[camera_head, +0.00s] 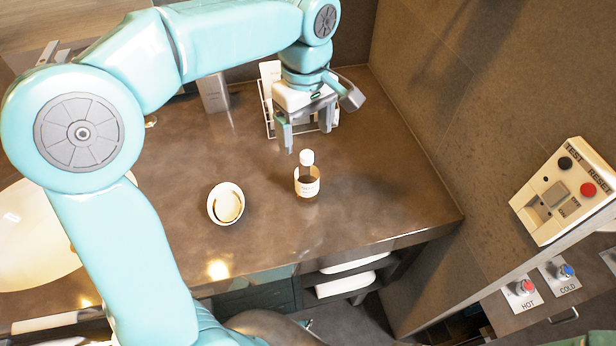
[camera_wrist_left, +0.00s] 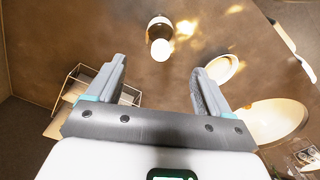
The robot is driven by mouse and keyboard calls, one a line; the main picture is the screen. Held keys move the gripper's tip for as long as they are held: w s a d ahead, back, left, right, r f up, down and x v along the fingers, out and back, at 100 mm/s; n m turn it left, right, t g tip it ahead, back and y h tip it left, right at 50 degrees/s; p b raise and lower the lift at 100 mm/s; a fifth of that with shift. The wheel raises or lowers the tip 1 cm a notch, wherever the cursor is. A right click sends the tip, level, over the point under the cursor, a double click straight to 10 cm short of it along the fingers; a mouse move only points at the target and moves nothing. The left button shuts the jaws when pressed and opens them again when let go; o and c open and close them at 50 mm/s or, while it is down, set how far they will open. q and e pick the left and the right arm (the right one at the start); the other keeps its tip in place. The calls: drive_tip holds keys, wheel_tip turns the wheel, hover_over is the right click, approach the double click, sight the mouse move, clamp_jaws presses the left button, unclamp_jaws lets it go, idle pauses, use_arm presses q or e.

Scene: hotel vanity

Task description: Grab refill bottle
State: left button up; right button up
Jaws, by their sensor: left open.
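The refill bottle (camera_head: 307,184) is small, with a white cap, a pale label and a dark brown body. It stands upright on the brown counter (camera_head: 371,190). In the left wrist view the bottle (camera_wrist_left: 160,32) is seen from above, with its white cap beyond the fingertips. My left gripper (camera_head: 306,133) hangs behind the bottle, near the back of the counter. Its fingers (camera_wrist_left: 158,68) are apart with nothing between them, and they do not touch the bottle. My right gripper is not in view.
A small white bowl (camera_head: 226,205) stands left of the bottle. A wire rack (camera_head: 269,112) with pale items is behind my left gripper. A white basin (camera_head: 35,235) is at the left. A wall panel (camera_head: 566,190) is at the right. Counter right of the bottle is clear.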

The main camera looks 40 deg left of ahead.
sight(307, 166)
use_arm(q)
drive_tip(key=f, duration=0.2)
drive_tip(key=s+f, duration=0.1)
drive_tip(key=f, duration=0.1)
drive_tip(key=shift+d, duration=0.3)
drive_tip(key=shift+w+a+f, duration=0.15)
drive_tip(key=shift+f, duration=0.15)
wheel_tip(307, 166, down, 5)
drive_tip(key=shift+w+r, duration=0.15)
drive_tip(key=shift+r, duration=0.05)
drive_tip(key=shift+w+f, duration=0.1)
drive_tip(key=shift+f, duration=0.25)
drive_tip(key=shift+c, duration=1.2)
drive_tip(key=c, duration=0.9)
